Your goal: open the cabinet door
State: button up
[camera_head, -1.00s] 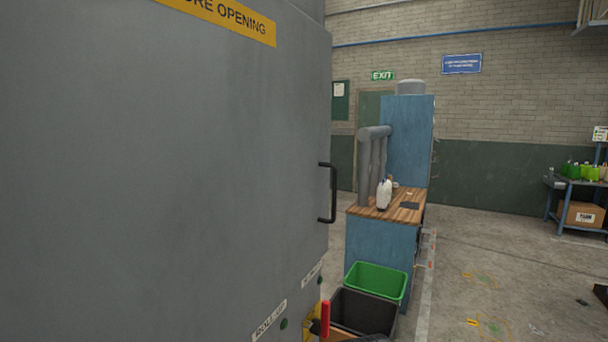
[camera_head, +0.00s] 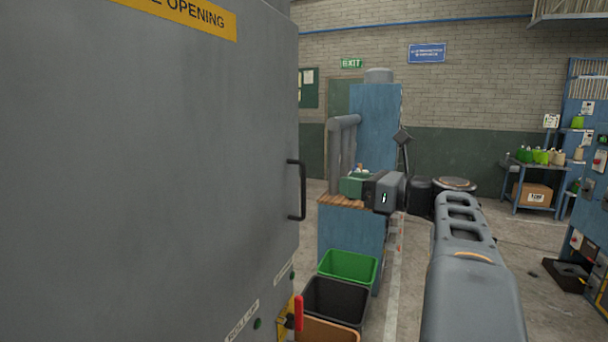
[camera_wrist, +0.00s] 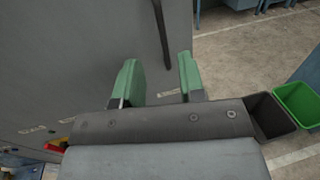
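The grey cabinet door (camera_head: 150,170) fills the left of the head view, and its face also shows in the wrist view (camera_wrist: 60,60). It looks closed. Its black bar handle (camera_head: 302,190) stands upright near the door's right edge. In the wrist view the handle (camera_wrist: 162,38) shows beyond the fingers. My gripper (camera_wrist: 156,80) has two green fingers spread apart with nothing between them. In the head view my gripper (camera_head: 352,185) is right of the handle, apart from it in the picture. The depth gap is hard to judge.
A blue workbench (camera_head: 350,240) stands behind my gripper. Green (camera_head: 348,267), black (camera_head: 335,301) and brown bins stand on the floor beside the cabinet. A red lever (camera_head: 299,313) sticks out low at the cabinet's edge. Open floor (camera_head: 500,260) lies to the right.

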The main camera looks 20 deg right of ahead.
jog(key=p+x, duration=0.2)
jog(key=x, duration=1)
jog(key=shift+a, duration=0.15)
jog(key=shift+w, duration=0.1)
grip_shut()
